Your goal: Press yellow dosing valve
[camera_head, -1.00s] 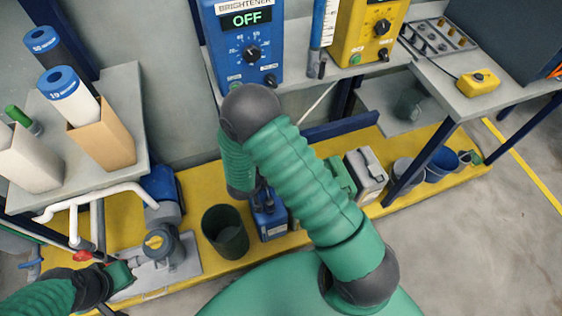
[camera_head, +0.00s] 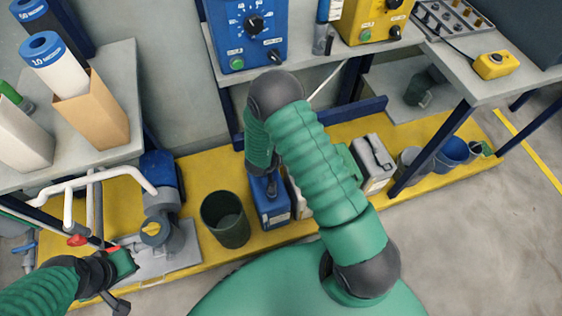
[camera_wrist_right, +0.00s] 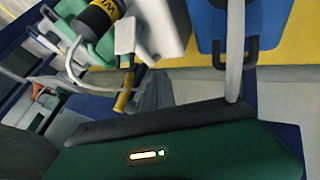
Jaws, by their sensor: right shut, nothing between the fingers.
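The yellow dosing valve (camera_head: 151,229) looks to be the small yellow cap on a grey pump body, at lower left in the head view. My left gripper (camera_head: 124,264) is just left of and below it, beside the grey base plate (camera_head: 160,263). Its fingers are too small and overlapped to read. My right arm reaches down in the middle, and its gripper is mostly hidden behind the forearm, near the blue canister (camera_head: 270,205). In the right wrist view my green gripper housing (camera_wrist_right: 190,152) fills the bottom, and no object is held.
A dark green bin (camera_head: 226,222) stands right of the pump. White pipes (camera_head: 110,176) and a red handle (camera_head: 77,240) crowd the left side. Blue (camera_head: 250,45) and yellow (camera_head: 372,22) control boxes stand at the back. Buckets (camera_head: 452,152) stand at right. The floor at lower right is clear.

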